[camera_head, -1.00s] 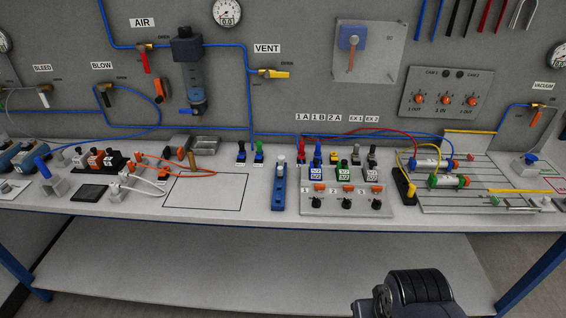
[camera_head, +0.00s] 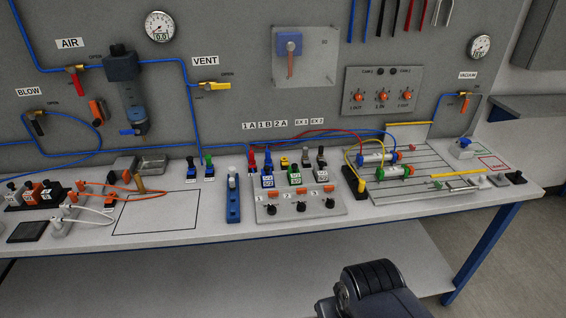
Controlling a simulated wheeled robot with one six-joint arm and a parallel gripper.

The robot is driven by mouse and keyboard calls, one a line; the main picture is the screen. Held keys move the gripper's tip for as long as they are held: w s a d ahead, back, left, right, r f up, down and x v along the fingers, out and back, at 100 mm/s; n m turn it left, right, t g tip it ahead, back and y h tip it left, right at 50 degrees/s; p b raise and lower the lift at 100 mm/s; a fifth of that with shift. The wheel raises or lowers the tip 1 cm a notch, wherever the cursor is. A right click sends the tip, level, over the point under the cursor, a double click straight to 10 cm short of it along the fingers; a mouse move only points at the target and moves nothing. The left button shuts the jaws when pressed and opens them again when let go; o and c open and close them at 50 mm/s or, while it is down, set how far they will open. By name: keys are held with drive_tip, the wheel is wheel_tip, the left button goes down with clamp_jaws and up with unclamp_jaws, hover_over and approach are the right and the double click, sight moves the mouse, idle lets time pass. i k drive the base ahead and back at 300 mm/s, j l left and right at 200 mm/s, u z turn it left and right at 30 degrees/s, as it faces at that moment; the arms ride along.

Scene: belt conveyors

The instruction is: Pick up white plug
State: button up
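Two small white plug-like pieces with white cables lie at the left of the bench in the head view. A white-tipped piece (camera_head: 232,181) also stands upright in a narrow blue holder (camera_head: 233,208) at mid-bench. I cannot tell for certain which of these is the task's plug. My gripper is not in view; only a dark part of my arm shows at the bottom, in front of the bench.
The bench top has a bare outlined rectangle (camera_head: 155,225) at left of centre. A valve panel (camera_head: 300,205) with coloured plugs stands right of the blue holder. A grooved board (camera_head: 430,170) with cylinders is farther right. Blue hoses run along the back wall.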

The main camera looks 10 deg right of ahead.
sight(232, 169)
drive_tip(key=i+j+z, duration=0.15)
drive_tip(key=i+j, duration=0.15)
drive_tip(key=i+j+z, duration=0.15)
drive_tip(key=j, duration=0.3)
drive_tip(key=i+j+z, duration=0.1)
drive_tip(key=i+j, duration=0.3)
